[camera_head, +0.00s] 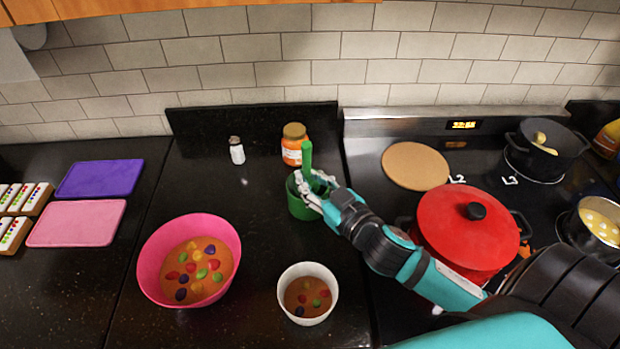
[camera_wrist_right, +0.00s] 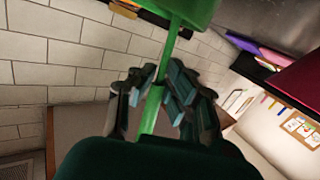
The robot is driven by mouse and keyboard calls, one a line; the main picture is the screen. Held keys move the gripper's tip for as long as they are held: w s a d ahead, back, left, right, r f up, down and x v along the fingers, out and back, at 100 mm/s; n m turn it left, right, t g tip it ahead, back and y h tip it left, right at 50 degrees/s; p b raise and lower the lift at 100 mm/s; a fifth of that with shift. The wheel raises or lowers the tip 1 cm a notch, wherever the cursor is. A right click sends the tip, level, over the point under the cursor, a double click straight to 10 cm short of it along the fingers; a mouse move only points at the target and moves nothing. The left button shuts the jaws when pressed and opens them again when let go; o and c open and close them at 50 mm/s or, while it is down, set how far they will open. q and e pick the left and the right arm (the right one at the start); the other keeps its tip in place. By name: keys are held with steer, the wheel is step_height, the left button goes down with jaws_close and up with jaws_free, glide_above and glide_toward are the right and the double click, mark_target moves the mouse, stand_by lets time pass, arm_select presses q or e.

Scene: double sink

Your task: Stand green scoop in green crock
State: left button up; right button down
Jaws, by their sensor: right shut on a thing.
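The green crock (camera_head: 302,207) stands upright on the dark counter, in front of the orange-labelled jar. My right gripper (camera_head: 318,190) reaches in from the right and is shut on the scoop, at the crock's rim. In the right wrist view the scoop's thin green shaft (camera_wrist_right: 152,108) runs between the fingers (camera_wrist_right: 158,92), and a wider green part shows at the top edge. The fingers hide part of the crock's opening, and I cannot tell how deep the scoop sits. My left gripper is not in view.
The orange-labelled jar (camera_head: 293,144) stands close behind the crock, with a salt shaker (camera_head: 237,150) to its left. A pink bowl (camera_head: 150,262) and a white bowl (camera_head: 308,269) stand in front.

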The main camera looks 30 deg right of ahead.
steer(key=c, duration=1.3)
jaws_free()
steer(key=s, duration=0.4)
steer(key=s+d, duration=0.1)
steer(key=s, duration=0.3)
steer(key=s+r, duration=0.1)
steer(key=s, duration=0.3)
steer(key=shift+d, duration=0.35)
steer(key=shift+w+r, duration=0.1)
